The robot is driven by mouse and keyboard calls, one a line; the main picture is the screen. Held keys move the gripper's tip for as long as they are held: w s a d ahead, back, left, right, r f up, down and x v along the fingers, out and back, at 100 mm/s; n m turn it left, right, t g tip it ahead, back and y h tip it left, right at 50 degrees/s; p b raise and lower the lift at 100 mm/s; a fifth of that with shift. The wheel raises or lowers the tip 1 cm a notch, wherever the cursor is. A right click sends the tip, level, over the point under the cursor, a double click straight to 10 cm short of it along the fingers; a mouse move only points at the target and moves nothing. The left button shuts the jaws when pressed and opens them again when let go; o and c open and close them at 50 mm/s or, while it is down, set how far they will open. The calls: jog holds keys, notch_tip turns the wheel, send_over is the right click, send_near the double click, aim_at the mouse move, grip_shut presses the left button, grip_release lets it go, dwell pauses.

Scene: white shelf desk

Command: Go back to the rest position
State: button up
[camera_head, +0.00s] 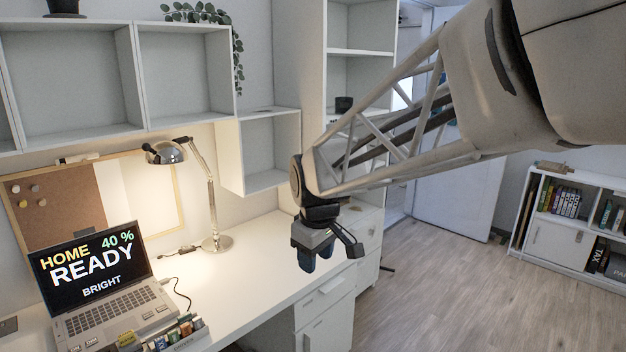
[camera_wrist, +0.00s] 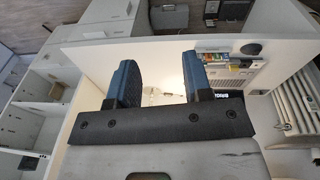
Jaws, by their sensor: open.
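My gripper (camera_head: 306,259) hangs in the air at the end of my arm, over the right part of the white desk (camera_head: 256,270). In the wrist view its two dark blue fingers (camera_wrist: 160,80) are apart, with nothing held between them. In the head view its fingers point downward and it touches nothing that I can see.
A laptop (camera_head: 100,285) reading "HOME 40 % READY BRIGHT" stands at the desk's left. A lit lamp (camera_head: 212,200) stands behind it, and small coloured items (camera_head: 175,335) lie in front. White wall shelves (camera_head: 268,150) hang above. The desk's middle is clear.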

jog(key=s+d+f+m, duration=0.1)
jog(key=s+d+m, duration=0.4)
jog(key=s+d, duration=0.4)
jog(key=s+d+f+m+t, duration=0.1)
jog(key=s+d+m, duration=0.4)
jog(key=s+d, duration=0.4)
jog(key=s, duration=0.6)
jog(key=shift+s+f, duration=0.3)
jog(key=shift+f, duration=0.05)
